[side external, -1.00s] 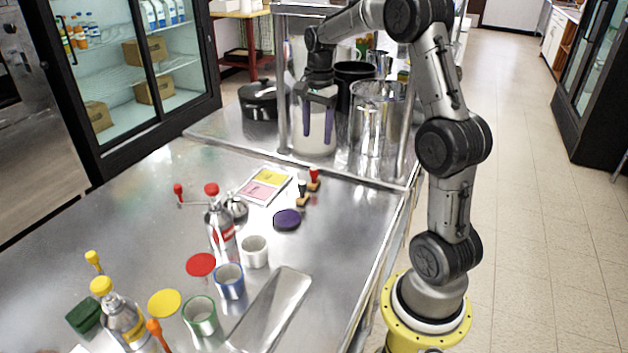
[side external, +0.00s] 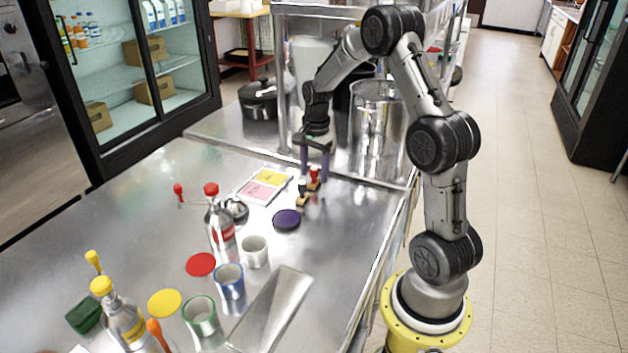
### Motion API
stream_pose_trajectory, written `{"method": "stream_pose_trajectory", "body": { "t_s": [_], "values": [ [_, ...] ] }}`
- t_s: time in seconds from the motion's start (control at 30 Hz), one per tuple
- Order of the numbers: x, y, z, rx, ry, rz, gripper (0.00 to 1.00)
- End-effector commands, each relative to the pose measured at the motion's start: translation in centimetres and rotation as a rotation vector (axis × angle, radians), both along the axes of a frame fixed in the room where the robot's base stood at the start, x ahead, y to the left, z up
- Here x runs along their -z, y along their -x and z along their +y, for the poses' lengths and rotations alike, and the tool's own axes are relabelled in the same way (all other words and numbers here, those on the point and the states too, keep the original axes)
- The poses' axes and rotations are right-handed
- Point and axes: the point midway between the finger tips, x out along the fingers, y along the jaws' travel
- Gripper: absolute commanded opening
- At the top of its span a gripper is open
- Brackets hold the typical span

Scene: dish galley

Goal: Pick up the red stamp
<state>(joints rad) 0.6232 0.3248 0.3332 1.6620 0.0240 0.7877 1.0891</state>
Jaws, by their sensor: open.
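The red stamp (side external: 314,178) stands upright on the steel table, with a red handle and a light wooden base. A dark-handled stamp (side external: 302,194) stands just in front of it, to its left. My gripper (side external: 314,172) is open and points down, with its two purple fingers around the red stamp's handle in the picture. Whether the fingers touch the handle cannot be told. The right finger partly covers the area beside the stamp.
A pad with yellow and pink panels (side external: 265,186) lies left of the stamps. A dark purple disc (side external: 286,220) lies in front.

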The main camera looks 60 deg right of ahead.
Motion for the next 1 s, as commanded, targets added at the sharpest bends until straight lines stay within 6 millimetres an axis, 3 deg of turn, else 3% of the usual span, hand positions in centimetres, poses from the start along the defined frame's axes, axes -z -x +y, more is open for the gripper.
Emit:
{"method": "stream_pose_trajectory", "body": {
  "t_s": [0.17,0.2,0.53,1.0],
  "values": [
    [0.03,0.0,-0.01,0.0,0.0,0.0,0.65],
    [0.02,0.0,-0.01,0.0,0.0,0.0,0.61],
    [-0.01,0.0,-0.01,0.0,0.0,0.0,0.02],
    [-0.35,-0.02,-0.02,0.0,0.0,-0.001,0.0]
  ]
}}
